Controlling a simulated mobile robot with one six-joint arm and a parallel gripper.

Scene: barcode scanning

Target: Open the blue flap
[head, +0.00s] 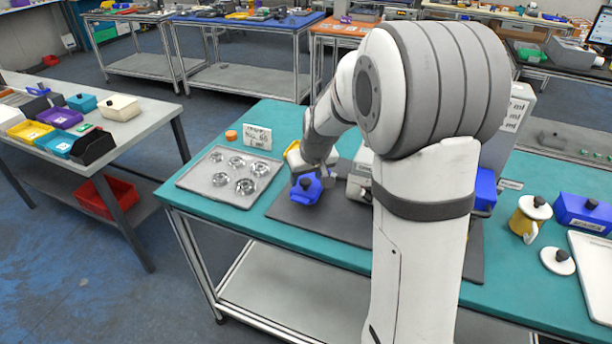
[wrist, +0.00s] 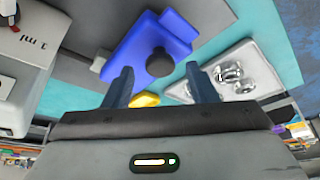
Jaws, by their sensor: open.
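The blue flap (wrist: 130,50) is a flat blue piece with a round black knob (wrist: 160,61). In the head view a blue piece with a dark knob (head: 306,192) sits on the dark mat, just below my gripper (head: 318,172). In the wrist view my gripper (wrist: 160,70) is open, with one finger on each side of the knob in the picture. I cannot tell whether the fingers are level with the knob or still above it. My arm hides part of the bench in the head view.
A metal tray (head: 192,178) with several shiny round parts lies left of the mat (head: 283,212). A yellow-and-white container (head: 293,157) stands close behind my gripper. A white machine (wrist: 30,75) is at the left in the wrist view. A yellow pot (head: 523,222) stands at right.

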